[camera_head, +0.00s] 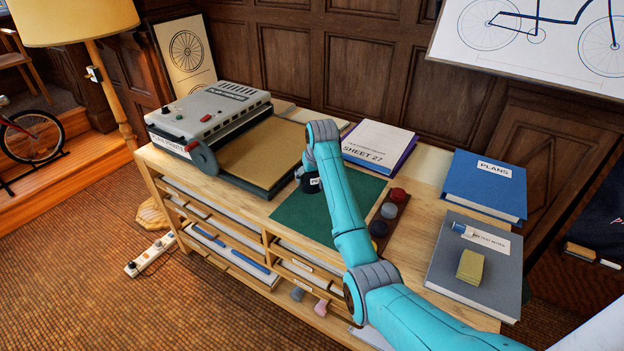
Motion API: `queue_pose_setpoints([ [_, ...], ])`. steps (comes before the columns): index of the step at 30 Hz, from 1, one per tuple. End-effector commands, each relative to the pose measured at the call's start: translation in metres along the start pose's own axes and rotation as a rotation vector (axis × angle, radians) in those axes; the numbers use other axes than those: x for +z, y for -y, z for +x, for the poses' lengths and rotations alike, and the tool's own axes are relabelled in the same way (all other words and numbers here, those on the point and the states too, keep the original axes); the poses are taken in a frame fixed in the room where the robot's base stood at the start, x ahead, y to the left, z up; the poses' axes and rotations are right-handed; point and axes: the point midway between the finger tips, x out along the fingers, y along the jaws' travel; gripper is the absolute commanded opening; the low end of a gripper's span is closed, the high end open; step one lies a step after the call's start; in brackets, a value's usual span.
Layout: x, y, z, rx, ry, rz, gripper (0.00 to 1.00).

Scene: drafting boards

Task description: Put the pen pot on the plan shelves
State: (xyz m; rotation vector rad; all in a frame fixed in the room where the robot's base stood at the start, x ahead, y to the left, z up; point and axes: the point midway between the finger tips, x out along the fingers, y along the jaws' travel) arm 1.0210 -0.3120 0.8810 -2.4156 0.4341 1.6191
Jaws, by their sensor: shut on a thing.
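The pen pot (313,184) is a small dark pot with a white label, only partly visible beside my blue arm, over the left part of the green mat. My gripper (303,174) is dark and mostly hidden behind my forearm; it is shut on the pen pot. I cannot tell whether the pot touches the mat. The plan shelves (267,240) are a pale wooden unit with open slots below its top, holding papers and blue rolls.
The green mat (290,215) lies on the unit's top. A grey machine (215,110) and brown board (262,152) stand left.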

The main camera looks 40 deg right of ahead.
Motion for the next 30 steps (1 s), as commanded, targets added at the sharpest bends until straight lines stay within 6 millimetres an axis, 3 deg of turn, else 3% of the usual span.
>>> queue_pose_setpoints([
  [3,0.007,0.000,0.017,0.000,-0.001,0.000,0.25],
  [11,0.014,0.000,0.034,0.000,-0.001,0.000,0.25],
  [18,0.025,0.000,0.061,0.000,-0.001,0.000,0.25],
  [29,0.026,0.000,0.064,0.000,-0.002,0.000,0.25],
  [30,0.026,0.000,0.064,0.000,-0.002,0.000,0.89],
])
